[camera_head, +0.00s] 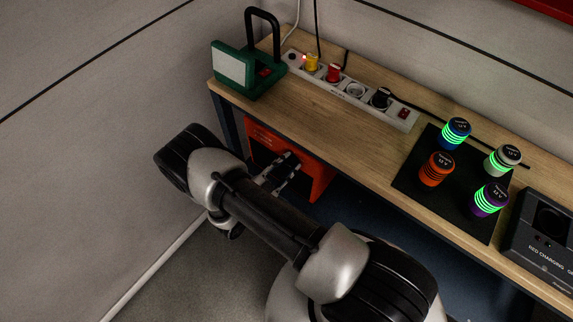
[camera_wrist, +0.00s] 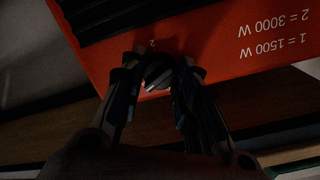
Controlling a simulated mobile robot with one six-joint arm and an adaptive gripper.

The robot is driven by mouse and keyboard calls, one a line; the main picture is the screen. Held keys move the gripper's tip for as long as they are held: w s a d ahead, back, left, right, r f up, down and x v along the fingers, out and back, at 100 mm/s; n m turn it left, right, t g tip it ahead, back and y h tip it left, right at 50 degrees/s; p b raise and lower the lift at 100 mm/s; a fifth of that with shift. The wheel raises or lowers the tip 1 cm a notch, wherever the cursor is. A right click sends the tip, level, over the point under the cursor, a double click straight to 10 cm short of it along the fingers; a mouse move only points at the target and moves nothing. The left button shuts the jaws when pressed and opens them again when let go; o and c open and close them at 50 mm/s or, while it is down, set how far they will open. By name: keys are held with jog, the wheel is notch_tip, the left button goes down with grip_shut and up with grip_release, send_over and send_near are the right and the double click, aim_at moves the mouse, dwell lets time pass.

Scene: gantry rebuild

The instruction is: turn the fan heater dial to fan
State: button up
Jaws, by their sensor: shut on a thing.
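The fan heater (camera_head: 318,180) is an orange box under the workbench, partly hidden by my arm in the head view. In the wrist view its orange face (camera_wrist: 220,50) carries white print, "1 = 1500 W" and "2 = 3000 W", seen upside down. The dial (camera_wrist: 157,74) is a dark round knob on that face with a "2" mark beside it. My gripper (camera_wrist: 157,72) is shut on the dial, one finger on each side. In the head view my gripper (camera_head: 283,172) reaches to the heater. The dial's exact setting is hard to read.
The wooden workbench (camera_head: 375,145) overhangs the heater. On it stand a green work lamp (camera_head: 270,78), a power strip (camera_head: 355,88) with plugs, a black mat (camera_head: 425,190) with several lit cylinders, and a charging station (camera_head: 545,245). Open floor lies at the lower left.

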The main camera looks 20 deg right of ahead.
jog(key=shift+n, duration=0.5)
jog(key=o, duration=1.1)
jog(key=shift+a, duration=0.15)
jog(key=v, duration=1.2)
jog(key=shift+f, duration=0.1)
